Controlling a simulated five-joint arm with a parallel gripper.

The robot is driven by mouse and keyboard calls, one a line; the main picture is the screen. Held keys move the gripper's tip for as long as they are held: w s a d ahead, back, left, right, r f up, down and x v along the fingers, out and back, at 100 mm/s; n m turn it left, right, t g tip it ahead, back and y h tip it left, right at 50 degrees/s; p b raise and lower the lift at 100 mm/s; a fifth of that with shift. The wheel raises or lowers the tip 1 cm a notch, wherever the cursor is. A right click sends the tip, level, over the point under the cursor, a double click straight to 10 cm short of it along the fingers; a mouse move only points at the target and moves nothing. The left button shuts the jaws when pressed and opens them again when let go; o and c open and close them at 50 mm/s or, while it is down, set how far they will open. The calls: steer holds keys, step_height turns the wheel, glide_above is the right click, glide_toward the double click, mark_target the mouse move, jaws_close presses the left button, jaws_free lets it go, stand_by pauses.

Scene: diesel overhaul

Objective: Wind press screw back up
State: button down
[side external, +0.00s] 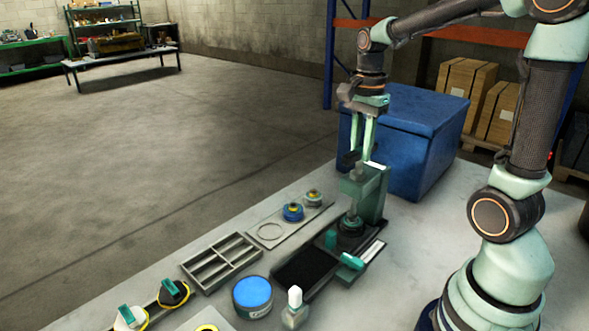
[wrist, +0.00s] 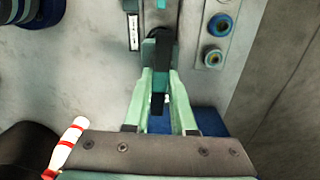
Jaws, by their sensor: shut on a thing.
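The green press (side external: 376,193) stands upright on the bench in front of the blue box. Its dark screw handle (side external: 350,158) lies across the top, above the screw, and also shows as a dark bar in the wrist view (wrist: 161,50). My gripper (side external: 362,155) comes down from above with its pale green fingers at the handle. In the wrist view my gripper (wrist: 161,76) has its fingertips on either side of the dark bar, shut on it. The exact contact is partly hidden. The screw's lower end stands over a dark round part (side external: 350,222) on the press base.
A large blue box (side external: 415,145) stands close behind the press. A compartment tray (side external: 222,262), blue-topped tin (side external: 252,292), bottle (side external: 295,312) and green-handled tool (side external: 351,261) are in front.

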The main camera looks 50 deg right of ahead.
steer(key=n, duration=0.3)
steer(key=shift+r+n, duration=0.15)
steer(key=shift+n, duration=1.15)
steer(key=shift+r+n, duration=0.1)
steer(key=shift+n, duration=1.1)
steer(key=n, duration=0.3)
steer(key=shift+r, duration=0.1)
